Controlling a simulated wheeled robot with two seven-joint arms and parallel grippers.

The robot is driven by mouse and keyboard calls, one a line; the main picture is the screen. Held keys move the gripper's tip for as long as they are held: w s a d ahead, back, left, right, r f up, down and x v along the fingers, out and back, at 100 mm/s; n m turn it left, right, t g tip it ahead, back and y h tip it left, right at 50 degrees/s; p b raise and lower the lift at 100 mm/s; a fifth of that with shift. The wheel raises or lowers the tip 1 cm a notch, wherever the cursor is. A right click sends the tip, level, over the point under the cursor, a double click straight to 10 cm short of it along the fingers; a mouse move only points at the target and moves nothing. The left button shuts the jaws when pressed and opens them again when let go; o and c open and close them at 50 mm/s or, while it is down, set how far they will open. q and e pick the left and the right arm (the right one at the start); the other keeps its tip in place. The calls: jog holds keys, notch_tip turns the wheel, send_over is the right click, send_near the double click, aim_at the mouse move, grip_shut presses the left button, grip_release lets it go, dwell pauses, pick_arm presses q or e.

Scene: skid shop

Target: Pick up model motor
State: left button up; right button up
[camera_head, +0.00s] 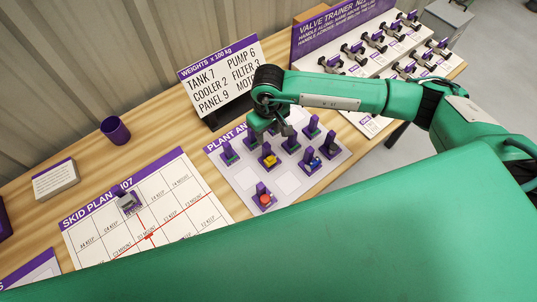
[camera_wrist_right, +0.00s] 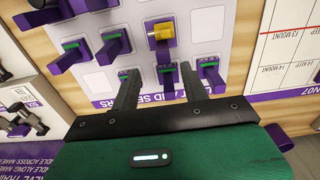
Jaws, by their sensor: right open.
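Several small purple models stand on the white plant board (camera_head: 283,180); I cannot tell which is the motor. One carries a yellow part (camera_head: 269,160), one a blue part (camera_head: 314,163), one a red part (camera_head: 264,199), and others are green-topped (camera_head: 228,153). My right gripper (camera_head: 284,130) hangs over the board's far side. In the right wrist view its fingers (camera_wrist_right: 158,72) are spread and empty, over a green-topped purple model (camera_wrist_right: 167,76). The yellow-topped model (camera_wrist_right: 160,32) and another green-topped one (camera_wrist_right: 208,74) show close by. My left gripper is out of view.
A weights sign (camera_head: 222,78) stands behind the plant board. The skid plan (camera_head: 160,225) lies to the left, with a grey model (camera_head: 127,203) on it. A valve trainer (camera_head: 375,50) stands at the right. A purple cup (camera_head: 115,130) and a card block (camera_head: 55,180) are at left.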

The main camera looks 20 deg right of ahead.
aim_at(267, 145)
notch_tip(267, 145, down, 3)
jog(key=shift+p, duration=0.35)
jog(key=shift+a+f+p, duration=0.15)
jog(key=shift+f+p, duration=0.2)
jog(key=shift+p, duration=0.15)
notch_tip(267, 145, down, 4)
jog(key=shift+a+p, duration=0.1)
jog(key=shift+p, duration=1.15)
jog(key=shift+f, duration=0.35)
jog(key=shift+c, duration=0.3)
grip_shut()
